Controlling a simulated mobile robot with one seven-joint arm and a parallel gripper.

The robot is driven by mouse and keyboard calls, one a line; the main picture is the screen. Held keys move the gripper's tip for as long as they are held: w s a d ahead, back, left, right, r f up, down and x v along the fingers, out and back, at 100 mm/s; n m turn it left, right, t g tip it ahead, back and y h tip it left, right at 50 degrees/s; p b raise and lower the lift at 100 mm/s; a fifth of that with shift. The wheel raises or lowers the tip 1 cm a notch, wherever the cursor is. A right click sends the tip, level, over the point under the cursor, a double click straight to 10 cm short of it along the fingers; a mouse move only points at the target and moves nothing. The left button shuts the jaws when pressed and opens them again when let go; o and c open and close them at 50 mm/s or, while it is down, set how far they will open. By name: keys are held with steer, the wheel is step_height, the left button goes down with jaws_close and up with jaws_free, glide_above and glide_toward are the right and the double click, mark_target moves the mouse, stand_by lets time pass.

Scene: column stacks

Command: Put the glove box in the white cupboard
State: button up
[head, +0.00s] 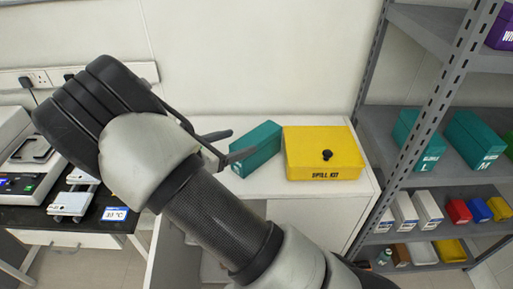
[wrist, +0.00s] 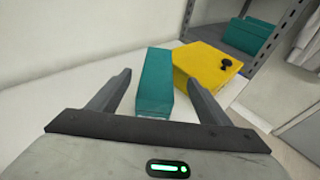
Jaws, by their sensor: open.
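A teal box, which I take for the glove box (head: 257,149), stands on the white top of a low cupboard (head: 305,207), left of a yellow case. My gripper (head: 226,146) is open at the box's left side in the head view. In the wrist view the teal box (wrist: 154,84) shows between the two spread fingers (wrist: 157,76), ahead of them; I cannot tell whether they touch it. My arm hides much of the cupboard's front. A grey inner part of the cupboard (head: 213,268) shows beside my arm.
The yellow spill kit (head: 323,153), with a black knob, is close to the teal box's right. A grey metal shelf (head: 395,178) at the right holds more teal boxes (head: 474,140) and small coloured bins. A black bench (head: 32,218) with scales stands left.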

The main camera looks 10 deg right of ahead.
mark_target(255, 136)
steer(key=x, duration=0.4)
steer(key=shift+w+d+f, duration=0.1)
steer(key=shift+f+x, duration=0.15)
steer(key=shift+x, duration=1.3)
steer(key=shift+f+x, duration=0.15)
steer(key=shift+x, duration=1.3)
steer(key=shift+w+r, duration=0.1)
jaws_close()
